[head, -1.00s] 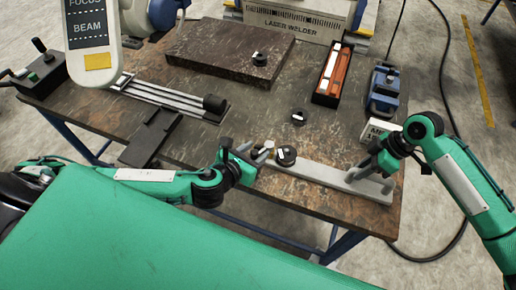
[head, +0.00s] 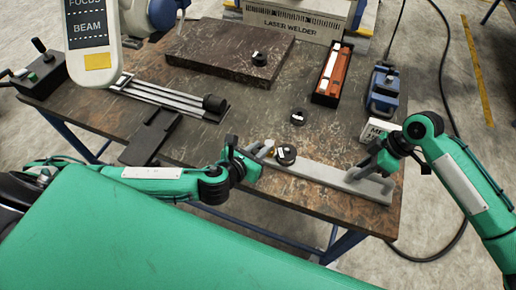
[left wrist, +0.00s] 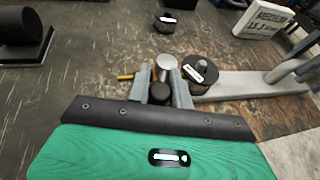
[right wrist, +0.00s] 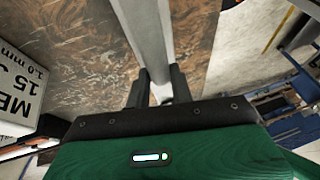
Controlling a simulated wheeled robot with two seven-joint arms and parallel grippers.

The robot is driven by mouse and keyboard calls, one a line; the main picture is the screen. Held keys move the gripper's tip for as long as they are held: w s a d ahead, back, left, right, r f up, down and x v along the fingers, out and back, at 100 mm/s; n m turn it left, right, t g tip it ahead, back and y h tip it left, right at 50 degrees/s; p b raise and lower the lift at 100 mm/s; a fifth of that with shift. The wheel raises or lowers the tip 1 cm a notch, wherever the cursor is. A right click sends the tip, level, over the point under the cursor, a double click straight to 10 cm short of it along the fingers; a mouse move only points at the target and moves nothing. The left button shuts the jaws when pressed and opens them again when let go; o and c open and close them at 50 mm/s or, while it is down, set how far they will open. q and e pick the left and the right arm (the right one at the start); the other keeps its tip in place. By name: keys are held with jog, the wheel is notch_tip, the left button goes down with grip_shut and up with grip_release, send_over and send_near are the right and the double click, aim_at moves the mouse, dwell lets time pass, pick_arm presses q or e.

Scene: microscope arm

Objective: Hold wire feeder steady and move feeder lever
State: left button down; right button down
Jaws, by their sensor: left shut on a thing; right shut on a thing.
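The wire feeder is a long pale grey bar (head: 325,180) along the table's front edge, with a dark spool (head: 285,155) on its left part and an upright grey handle at its right end. It also shows in the left wrist view (left wrist: 240,85) and the right wrist view (right wrist: 148,35). The feeder lever (head: 266,148), with a pale rounded knob (left wrist: 166,66), is at the feeder's left end. My left gripper (head: 254,153) is shut on the lever, its fingers either side of it. My right gripper (head: 372,170) is shut on the feeder's right-end handle.
A loose dark spool (head: 298,117) lies behind the feeder. A labelled white box (head: 382,131) stands near the right gripper. A dark plate (head: 230,52), an orange-lined tray (head: 333,72) and a blue device (head: 384,90) are farther back. The table's middle is mostly clear.

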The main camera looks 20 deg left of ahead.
pick_arm(q)
jog(key=n+y, duration=0.1)
jog(key=d+n+y, duration=0.1)
jog(key=n+y, duration=0.2)
jog(key=y, duration=0.1)
jog(key=shift+s+d, duration=0.15)
jog(key=shift+d, duration=0.1)
pick_arm(e)
jog(key=shift+d, duration=0.1)
pick_arm(q)
jog(key=n+y, duration=0.2)
jog(key=d+n+g+y, duration=0.1)
jog(key=n+y, duration=0.1)
jog(key=shift+d+y, duration=0.1)
jog(key=shift+y, duration=0.3)
jog(key=shift+d+n+g+y, duration=0.2)
jog(key=shift+n+g+y, duration=0.5)
jog(key=shift+y, duration=0.1)
pick_arm(e)
jog(key=shift+d, duration=0.1)
pick_arm(q)
jog(key=c, duration=2.2)
grip_release()
jog(key=c, duration=1.3)
grip_release()
jog(key=shift+o, duration=0.2)
jog(key=shift+d, duration=0.15)
